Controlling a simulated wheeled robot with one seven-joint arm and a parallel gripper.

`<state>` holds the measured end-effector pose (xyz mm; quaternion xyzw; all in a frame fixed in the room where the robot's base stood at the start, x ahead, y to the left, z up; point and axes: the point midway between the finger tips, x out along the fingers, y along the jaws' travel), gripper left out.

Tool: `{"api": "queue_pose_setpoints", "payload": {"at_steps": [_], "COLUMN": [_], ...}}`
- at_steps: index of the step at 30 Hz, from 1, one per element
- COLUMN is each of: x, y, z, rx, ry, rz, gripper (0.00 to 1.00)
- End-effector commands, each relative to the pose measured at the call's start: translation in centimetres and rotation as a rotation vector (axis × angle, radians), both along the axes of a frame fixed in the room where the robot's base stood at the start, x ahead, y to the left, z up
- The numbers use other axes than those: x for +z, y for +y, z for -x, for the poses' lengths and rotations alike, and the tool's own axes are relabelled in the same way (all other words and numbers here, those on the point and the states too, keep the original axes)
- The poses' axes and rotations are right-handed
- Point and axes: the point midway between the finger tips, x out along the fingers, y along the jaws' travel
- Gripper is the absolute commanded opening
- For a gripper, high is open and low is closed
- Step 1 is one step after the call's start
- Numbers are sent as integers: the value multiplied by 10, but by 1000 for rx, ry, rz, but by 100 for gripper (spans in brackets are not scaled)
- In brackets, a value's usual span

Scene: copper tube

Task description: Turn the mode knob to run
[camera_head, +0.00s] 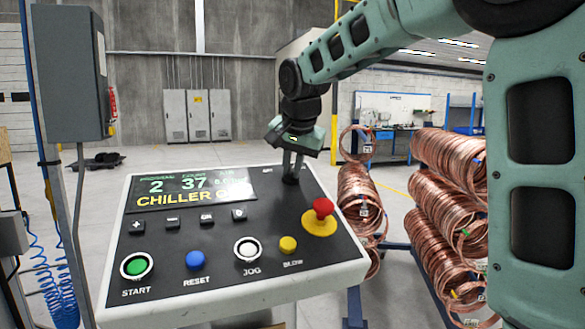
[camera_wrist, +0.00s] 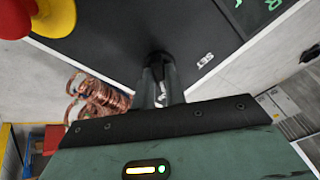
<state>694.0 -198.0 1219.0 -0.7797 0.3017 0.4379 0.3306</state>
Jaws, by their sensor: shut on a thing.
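The control panel (camera_head: 190,235) stands in front of me, its display reading 2, 37 and a partly hidden line starting "CHILLER". The black mode knob (camera_head: 291,180) is at the panel's far right corner. My gripper (camera_head: 292,165) points down onto it, with its fingers shut on the knob. In the wrist view the knob (camera_wrist: 158,58) shows between my fingertips (camera_wrist: 158,75). The word "SET" is printed beside it. The other labels around the knob are hidden or too small to read, so its setting cannot be told.
A red emergency button (camera_head: 323,208) on a yellow base sits right of the knob, close to my gripper. Copper coils (camera_head: 445,210) stand to the right. A grey box (camera_head: 68,70) hangs at the left.

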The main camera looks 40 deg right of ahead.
Motion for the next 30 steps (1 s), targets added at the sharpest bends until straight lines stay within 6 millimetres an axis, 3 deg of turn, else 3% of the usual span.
{"api": "queue_pose_setpoints", "payload": {"at_steps": [9, 25, 26, 27, 28, 30], "x": [2, 2, 2, 2, 2, 1], "y": [0, -1, -1, -1, -1, 0], "z": [-1, -1, -1, -1, -1, -1], "rx": [-103, -124, -124, -124, -124, -123], "ry": [-17, -20, -20, -20, -20, -18], "rz": [-43, -51, -51, -51, -51, -51], "gripper": [0, 0, 18, 29, 35, 35]}}
